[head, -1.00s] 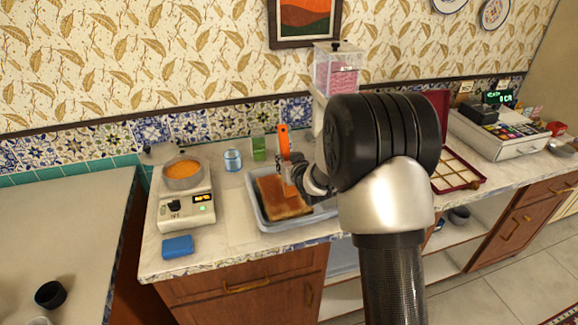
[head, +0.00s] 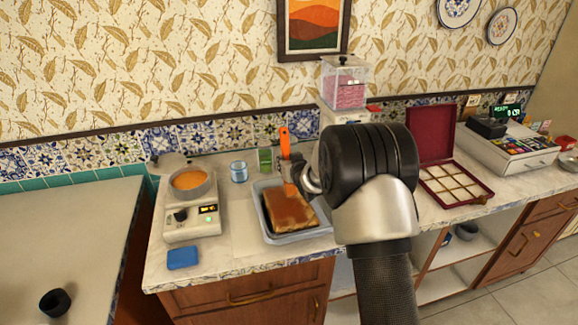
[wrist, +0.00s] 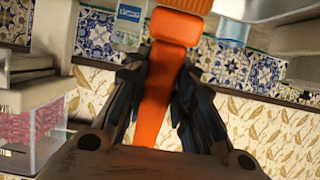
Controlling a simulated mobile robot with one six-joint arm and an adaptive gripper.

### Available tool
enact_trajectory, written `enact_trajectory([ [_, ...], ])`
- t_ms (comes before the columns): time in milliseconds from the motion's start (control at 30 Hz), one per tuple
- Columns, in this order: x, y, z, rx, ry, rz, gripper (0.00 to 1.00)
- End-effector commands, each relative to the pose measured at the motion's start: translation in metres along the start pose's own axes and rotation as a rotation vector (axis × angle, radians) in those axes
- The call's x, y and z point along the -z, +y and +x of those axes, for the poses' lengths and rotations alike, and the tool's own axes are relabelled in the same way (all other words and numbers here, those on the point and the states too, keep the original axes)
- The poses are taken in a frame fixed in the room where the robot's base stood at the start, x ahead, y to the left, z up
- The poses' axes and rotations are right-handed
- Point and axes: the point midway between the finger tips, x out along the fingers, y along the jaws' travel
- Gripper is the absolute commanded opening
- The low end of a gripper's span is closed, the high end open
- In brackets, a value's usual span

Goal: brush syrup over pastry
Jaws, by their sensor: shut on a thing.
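The pastry (head: 289,209) is a browned slab with a darker, glossy patch, lying in a grey-blue tray (head: 262,232) on the marble counter. My gripper (head: 305,178) is shut on the orange handle of a brush (head: 285,143), held upright over the pastry's far part. The handle also shows between the fingers (wrist: 158,100) in the wrist view. The brush's lower end is at or just above the pastry; I cannot tell whether it touches. A pan of orange syrup (head: 190,182) sits on a white hot plate (head: 191,222) to the left.
A blue sponge (head: 182,258) lies in front of the hot plate. A glass jar (head: 238,170) and a green container (head: 265,159) stand behind the tray. A pink-filled dispenser (head: 344,88) and an open red box (head: 455,185) are to the right.

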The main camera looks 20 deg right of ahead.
Motion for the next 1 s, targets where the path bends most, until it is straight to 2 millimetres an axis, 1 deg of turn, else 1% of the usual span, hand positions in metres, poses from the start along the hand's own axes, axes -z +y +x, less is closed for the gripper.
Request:
enact_trajectory([
  [133, 0.005, -0.001, 0.013, 0.001, 0.000, -0.001, 0.00],
  [367, 0.007, -0.001, 0.020, 0.001, -0.002, -0.001, 0.00],
  [700, 0.019, -0.001, 0.046, 0.001, -0.002, -0.001, 0.00],
  [867, 0.019, 0.000, 0.049, 0.001, -0.002, -0.001, 0.00],
  [1000, 0.015, 0.000, 0.042, 0.000, -0.002, 0.000, 0.00],
])
